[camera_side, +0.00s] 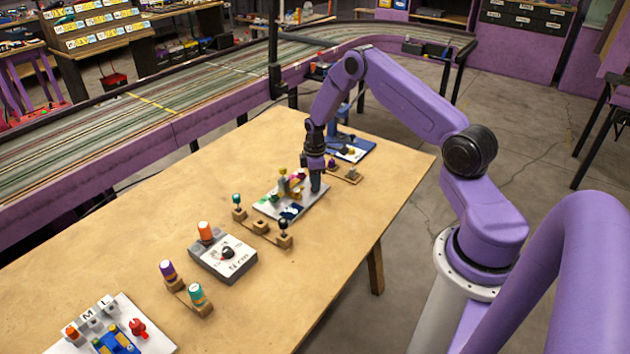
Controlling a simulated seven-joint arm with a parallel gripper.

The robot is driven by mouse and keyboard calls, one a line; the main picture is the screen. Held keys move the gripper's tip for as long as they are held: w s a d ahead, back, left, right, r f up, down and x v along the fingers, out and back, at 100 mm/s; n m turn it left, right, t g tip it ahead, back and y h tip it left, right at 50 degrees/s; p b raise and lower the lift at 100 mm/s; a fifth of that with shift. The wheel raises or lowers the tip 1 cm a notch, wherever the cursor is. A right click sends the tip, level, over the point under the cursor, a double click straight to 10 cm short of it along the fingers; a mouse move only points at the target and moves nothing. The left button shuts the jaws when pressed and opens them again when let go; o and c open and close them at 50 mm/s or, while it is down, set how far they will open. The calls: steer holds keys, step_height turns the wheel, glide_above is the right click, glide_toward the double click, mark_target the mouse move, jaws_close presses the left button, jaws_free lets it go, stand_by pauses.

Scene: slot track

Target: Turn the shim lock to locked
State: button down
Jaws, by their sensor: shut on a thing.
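My gripper (315,174) points down over the right end of a small white board (266,209) near the far half of the wooden table. It is shut on a dark teal upright piece (316,185) at that end. Yellow, green, magenta and blue parts stand on the same board just left of the gripper. No readable label marks the shim lock, and I cannot tell for certain whether the held piece is its handle. The lock's position cannot be read; the fingers hide part of it.
Near the gripper are a blue-based fixture (353,149) and a wooden strip with a purple knob (345,175). Toward the front are two knobs on a wooden strip (261,227), a grey dial box (223,261) and a lettered white board (153,345). The table's right side is clear.

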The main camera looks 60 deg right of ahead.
steer(key=m, duration=0.4)
steer(key=shift+m, duration=0.4)
steer(key=m, duration=0.4)
steer(key=shift+m, duration=0.3)
steer(key=m, duration=0.4)
steer(key=shift+m, duration=2.1)
steer(key=c, duration=0.9)
jaws_free()
